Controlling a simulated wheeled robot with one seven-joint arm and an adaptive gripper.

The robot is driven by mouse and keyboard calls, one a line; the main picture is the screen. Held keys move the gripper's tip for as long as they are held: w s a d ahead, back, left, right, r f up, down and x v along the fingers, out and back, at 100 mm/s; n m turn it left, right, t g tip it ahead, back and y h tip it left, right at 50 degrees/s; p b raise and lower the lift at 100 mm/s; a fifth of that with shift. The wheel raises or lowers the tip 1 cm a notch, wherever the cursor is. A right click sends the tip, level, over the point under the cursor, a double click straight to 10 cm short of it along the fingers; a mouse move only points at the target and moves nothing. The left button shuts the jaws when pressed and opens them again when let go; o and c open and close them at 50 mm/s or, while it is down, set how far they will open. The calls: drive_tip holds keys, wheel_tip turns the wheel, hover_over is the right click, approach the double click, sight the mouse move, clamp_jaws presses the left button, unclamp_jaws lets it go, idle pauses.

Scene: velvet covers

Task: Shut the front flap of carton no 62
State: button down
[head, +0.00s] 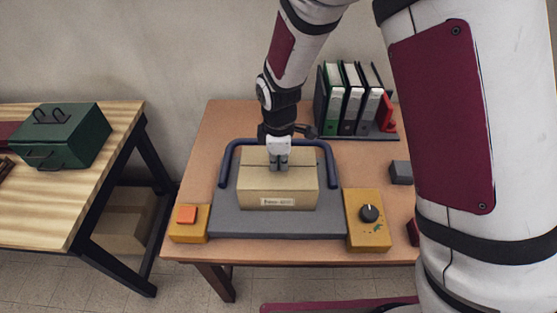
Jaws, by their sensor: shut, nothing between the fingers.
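A tan cardboard carton (255,188) sits on a grey platform (225,215) on the middle table. A pale label with small dark print, too small to read, is on its front. A line runs across the carton's upper part from left to right. I cannot tell how far the front flap is from flat. My gripper (279,168) points down over the middle of the carton, with its fingers together and empty. The fingertips are at or just above the cardboard near that line; contact cannot be told. The gripper hides part of the carton's back top.
A blue bar (226,160) frames the platform's back and sides. A yellow box with a dial (367,222) and one with an orange button (188,222) flank it. Binders (350,98) and a grey block (401,172) stand right. A green toolbox (62,138) is on the left table.

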idle(0.5)
drive_tip(key=shift+r+p, duration=0.6)
drive_tip(key=shift+r, duration=0.7)
drive_tip(key=s+d+r+m, duration=0.1)
drive_tip(key=d+r+m, duration=0.15)
drive_tip(key=r, duration=0.65)
drive_tip(key=s+d+r+m, duration=0.1)
drive_tip(key=d+r, duration=0.2)
drive_tip(key=r, duration=0.7)
drive_tip(key=s+d+r+m+t, duration=0.2)
drive_tip(key=s+d+r+m, duration=0.2)
drive_tip(key=s, duration=0.5)
drive_tip(key=s+d+r+m+t, duration=0.2)
drive_tip(key=s+d+r+m, duration=0.2)
drive_tip(key=s+d+m, duration=0.5)
drive_tip(key=shift+s+d+r+m, duration=0.2)
drive_tip(key=shift+d+r+m, duration=0.05)
drive_tip(key=shift+m, duration=0.3)
